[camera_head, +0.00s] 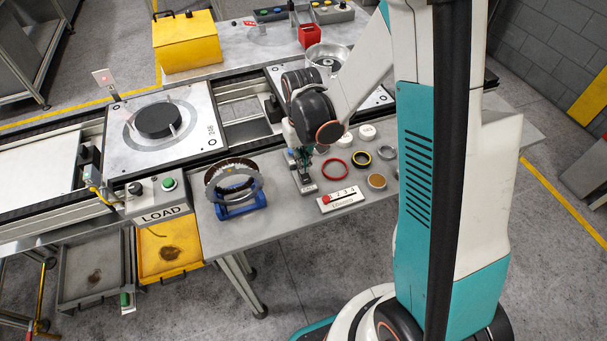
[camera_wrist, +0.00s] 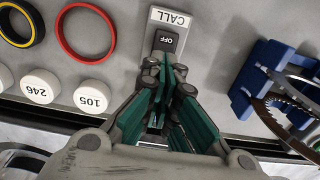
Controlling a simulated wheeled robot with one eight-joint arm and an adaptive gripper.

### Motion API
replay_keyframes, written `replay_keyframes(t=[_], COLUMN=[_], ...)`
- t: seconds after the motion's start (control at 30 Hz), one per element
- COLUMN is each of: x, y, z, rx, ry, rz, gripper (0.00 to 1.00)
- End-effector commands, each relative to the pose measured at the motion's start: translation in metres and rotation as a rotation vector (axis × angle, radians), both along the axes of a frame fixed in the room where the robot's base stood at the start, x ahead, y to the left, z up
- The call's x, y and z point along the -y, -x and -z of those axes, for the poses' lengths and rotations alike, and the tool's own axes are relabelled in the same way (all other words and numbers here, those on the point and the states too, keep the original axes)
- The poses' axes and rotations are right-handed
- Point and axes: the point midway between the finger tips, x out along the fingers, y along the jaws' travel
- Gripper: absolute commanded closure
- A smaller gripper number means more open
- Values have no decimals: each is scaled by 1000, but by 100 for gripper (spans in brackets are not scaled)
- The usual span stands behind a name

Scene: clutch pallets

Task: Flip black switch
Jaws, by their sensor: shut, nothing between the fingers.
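A black rocker switch (camera_wrist: 166,40) marked OFF sits on a small light plate labelled CALL (camera_wrist: 170,17) in the wrist view. My gripper (camera_wrist: 167,78) has its green-lined fingers shut and empty. The fingertips are at the lower edge of the switch in the picture; I cannot tell whether they touch it. In the head view my gripper (camera_head: 303,184) is low over the grey table, and the switch cannot be made out beside it.
A blue stand (camera_wrist: 258,75) holding a metal ring is right of my gripper in the wrist view. Red (camera_wrist: 86,30) and yellow-black (camera_wrist: 22,22) rings and white discs (camera_wrist: 93,96) lie left.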

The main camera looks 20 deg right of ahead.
Motion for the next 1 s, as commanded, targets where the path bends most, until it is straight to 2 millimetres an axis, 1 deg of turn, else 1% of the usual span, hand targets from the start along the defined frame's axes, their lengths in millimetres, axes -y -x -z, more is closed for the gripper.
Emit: replay_keyframes(t=[1.0], x=[0], y=[0], z=[14], rx=[0], ry=[0], rz=[0], gripper=[100])
